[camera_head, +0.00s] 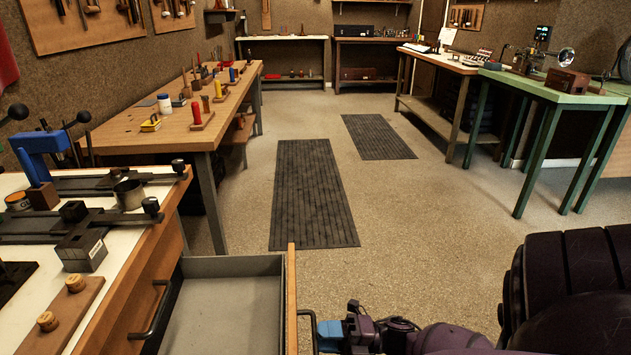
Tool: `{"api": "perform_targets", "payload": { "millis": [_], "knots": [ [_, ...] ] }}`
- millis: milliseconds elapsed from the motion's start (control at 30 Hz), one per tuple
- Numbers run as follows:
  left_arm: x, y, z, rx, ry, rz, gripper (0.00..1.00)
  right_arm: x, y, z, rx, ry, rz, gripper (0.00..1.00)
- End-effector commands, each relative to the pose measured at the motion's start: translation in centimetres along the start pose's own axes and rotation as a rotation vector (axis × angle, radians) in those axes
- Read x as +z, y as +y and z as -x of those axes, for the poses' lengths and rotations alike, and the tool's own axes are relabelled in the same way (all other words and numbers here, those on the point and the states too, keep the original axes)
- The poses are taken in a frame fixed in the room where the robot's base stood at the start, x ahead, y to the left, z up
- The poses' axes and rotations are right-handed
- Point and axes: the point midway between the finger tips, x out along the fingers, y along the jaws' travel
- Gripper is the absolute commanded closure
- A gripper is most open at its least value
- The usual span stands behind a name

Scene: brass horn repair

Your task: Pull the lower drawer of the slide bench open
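The slide bench (150,232) stands at the lower left with a white top. One wood-fronted drawer with a dark bar handle (153,312) is shut under its top. Below it, the lower drawer (222,312) is pulled well out to the right. Its grey inside looks empty in the part that shows, and its wooden front (291,300) is seen edge-on. My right gripper (328,331) has blue fingertips right beside the dark handle (311,325) on that front. Whether they close around the handle cannot be told. My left gripper is out of view.
Slide tools, a blue clamp (38,152) and a metal cup (129,194) stand on the bench top. A wooden workbench (150,131) is behind it, a green table (560,92) at the right. Dark mats (310,195) lie on the floor, which is clear between the benches.

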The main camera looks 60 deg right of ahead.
Motion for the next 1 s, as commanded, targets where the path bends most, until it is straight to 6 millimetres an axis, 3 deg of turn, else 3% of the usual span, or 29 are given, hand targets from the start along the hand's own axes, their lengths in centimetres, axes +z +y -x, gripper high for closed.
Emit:
{"api": "perform_targets", "payload": {
  "millis": [200, 433, 1000],
  "knots": [
    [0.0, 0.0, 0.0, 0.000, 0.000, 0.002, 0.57, 0.1, 0.0, 4.3, -0.003, -0.002, 0.000, 0.63],
    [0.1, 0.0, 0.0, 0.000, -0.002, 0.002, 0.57, 0.1, 0.0, 7.3, -0.001, -0.001, 0.000, 0.63],
    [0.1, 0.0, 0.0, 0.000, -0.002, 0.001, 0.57, 0.1, 0.1, 8.3, 0.001, 0.000, 0.001, 0.63]
  ]
}}
